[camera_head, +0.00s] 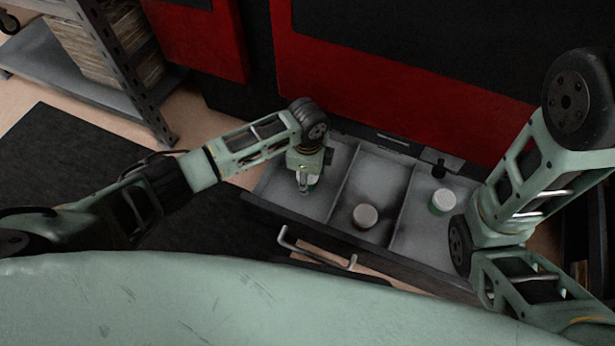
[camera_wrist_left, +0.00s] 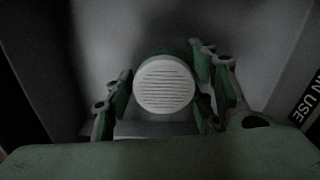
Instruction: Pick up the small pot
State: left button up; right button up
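A pot with a white ridged lid (camera_wrist_left: 164,85) and a green body stands in the left compartment of the open drawer. My left gripper (camera_head: 304,184) points down into that compartment, over the pot, and hides most of it in the head view. In the left wrist view the fingers of this gripper (camera_wrist_left: 162,88) are apart, one on each side of the pot, with narrow gaps beside the lid. Two other pots stand in the drawer: one with a pale lid (camera_head: 365,215) in the middle compartment, one white-lidded and green (camera_head: 442,201) in the right compartment. My right gripper is out of view.
The grey drawer (camera_head: 398,247) has thin dividers and a handle (camera_head: 318,250) at its front. Red machine panels (camera_head: 400,95) rise behind it. A metal shelf with stacked material (camera_head: 110,50) stands at upper left. A dark mat (camera_head: 70,150) covers the floor at left.

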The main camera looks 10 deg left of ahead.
pick_arm(q)
jog(key=c, duration=0.9)
